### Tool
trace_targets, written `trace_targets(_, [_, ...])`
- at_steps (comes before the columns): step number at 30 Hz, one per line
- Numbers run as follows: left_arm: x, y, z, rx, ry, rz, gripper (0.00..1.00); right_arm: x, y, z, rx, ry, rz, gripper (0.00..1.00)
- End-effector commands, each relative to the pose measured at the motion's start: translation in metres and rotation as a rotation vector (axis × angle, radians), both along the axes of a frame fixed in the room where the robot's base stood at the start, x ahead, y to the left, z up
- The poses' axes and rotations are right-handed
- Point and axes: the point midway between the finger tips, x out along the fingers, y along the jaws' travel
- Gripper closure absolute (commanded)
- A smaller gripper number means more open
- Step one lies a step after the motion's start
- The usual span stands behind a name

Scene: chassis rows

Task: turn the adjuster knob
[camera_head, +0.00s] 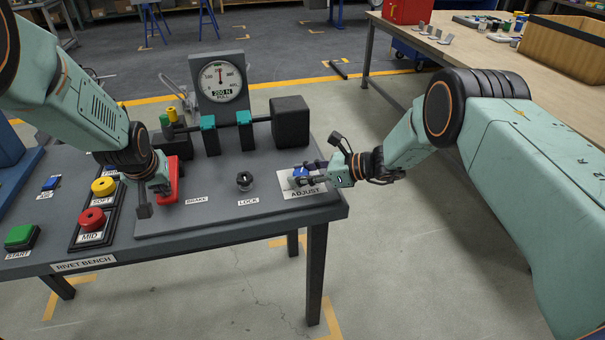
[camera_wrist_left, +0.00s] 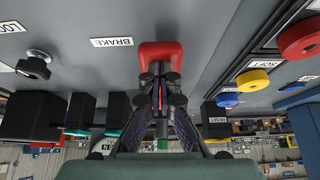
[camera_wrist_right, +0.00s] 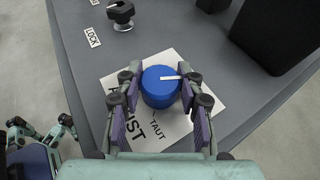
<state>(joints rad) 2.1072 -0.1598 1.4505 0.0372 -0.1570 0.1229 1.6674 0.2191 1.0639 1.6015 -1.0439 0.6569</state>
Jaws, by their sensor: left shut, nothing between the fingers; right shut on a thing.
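The blue adjuster knob (camera_wrist_right: 160,90) stands on a white plate (camera_wrist_right: 185,65) with ADJUST and TAUT lettering. My right gripper (camera_wrist_right: 161,76) is shut on the knob, one finger on each side. The knob's white mark points to the right in the right wrist view. In the head view the knob (camera_head: 299,172) is partly hidden by the fingers of my right gripper (camera_head: 306,174). My left gripper (camera_wrist_left: 161,88) is shut and empty, close to the red brake handle (camera_wrist_left: 160,52). I cannot tell if they touch. The handle (camera_head: 173,178) also shows in the head view.
A round gauge (camera_head: 220,82) with an upright needle and a 200 N display stands behind. A black LOCK knob (camera_head: 244,181) sits between brake and adjuster. A black block (camera_head: 290,122) stands behind the adjuster.

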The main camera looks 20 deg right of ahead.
Motion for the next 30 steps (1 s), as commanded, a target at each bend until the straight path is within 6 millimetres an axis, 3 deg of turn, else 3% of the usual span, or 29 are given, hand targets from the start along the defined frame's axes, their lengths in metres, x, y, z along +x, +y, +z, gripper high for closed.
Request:
trace_targets(13, [-0.0007,-0.0002,-0.0011,0.000,0.002,0.000,1.00,0.0010,0.0010,0.0020,0.000,-0.003,0.010,0.94])
trace_targets(14, [-0.0007,-0.0002,-0.0011,0.000,0.002,0.000,1.00,0.0010,0.0010,0.0020,0.000,-0.003,0.010,0.61])
trace_targets(15, [-0.0006,-0.0002,-0.0010,0.000,0.002,0.000,1.00,0.0009,0.0009,0.0020,0.000,-0.003,0.010,0.58])
trace_targets(22, [-0.0006,0.0000,-0.0010,0.000,0.002,0.000,1.00,0.0003,0.0003,0.0007,-0.001,-0.001,0.008,0.39])
trace_targets(30, [-0.0007,0.0001,-0.0011,0.000,0.002,0.000,1.00,0.0000,-0.0004,0.0002,-0.001,0.000,0.008,0.39])
